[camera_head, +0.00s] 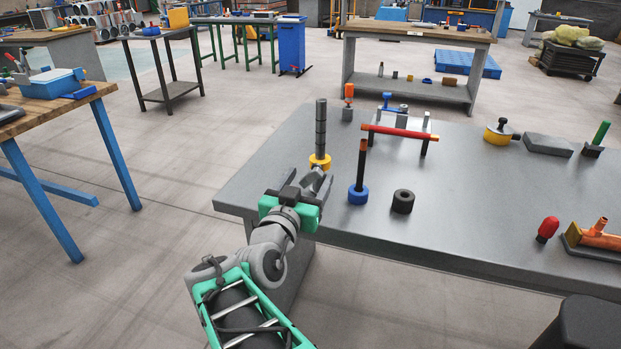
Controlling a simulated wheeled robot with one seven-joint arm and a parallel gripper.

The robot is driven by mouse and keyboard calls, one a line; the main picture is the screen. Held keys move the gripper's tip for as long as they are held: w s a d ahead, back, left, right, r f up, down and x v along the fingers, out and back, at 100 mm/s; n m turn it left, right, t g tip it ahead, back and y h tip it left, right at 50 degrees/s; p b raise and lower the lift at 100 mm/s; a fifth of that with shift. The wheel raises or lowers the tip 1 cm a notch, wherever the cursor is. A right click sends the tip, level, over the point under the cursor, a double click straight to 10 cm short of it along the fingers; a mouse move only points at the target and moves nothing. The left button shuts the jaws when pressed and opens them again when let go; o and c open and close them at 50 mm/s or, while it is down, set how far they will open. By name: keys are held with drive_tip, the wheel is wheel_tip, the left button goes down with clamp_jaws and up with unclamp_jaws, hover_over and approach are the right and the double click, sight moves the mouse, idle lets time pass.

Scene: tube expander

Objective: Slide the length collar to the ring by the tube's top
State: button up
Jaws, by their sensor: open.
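A dark upright tube (321,115) with faint rings along it stands near the table's left edge. A yellow collar (320,161) sits around its foot. To its right stands a thinner dark rod (361,165) with an orange-brown top and a blue collar (358,195) around its foot. I cannot tell for sure which collar is the length collar. My gripper (310,181) is open and empty at the table's near left edge. It is just in front of the yellow collar in the picture and left of the blue one. Contact with either is not visible.
A black ring (403,201) lies right of the blue collar. A red bar (399,131) on supports stands behind the rod. A red bulb-shaped piece (547,229) and an orange fitting (598,236) lie at the right. The grey tabletop (455,195) is clear between them.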

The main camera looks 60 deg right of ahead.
sight(317, 163)
drive_tip(key=shift+w+f+b, duration=0.2)
drive_tip(key=shift+f+b, duration=0.1)
drive_tip(key=shift+f, duration=0.4)
drive_tip(key=d, duration=0.5)
drive_tip(key=w+d, duration=0.1)
drive_tip(key=d, duration=0.1)
drive_tip(key=shift+w+d+p, duration=0.1)
drive_tip(key=shift+d+p, duration=0.25)
drive_tip(key=shift+r, duration=0.1)
drive_tip(key=shift+c, duration=0.5)
clamp_jaws()
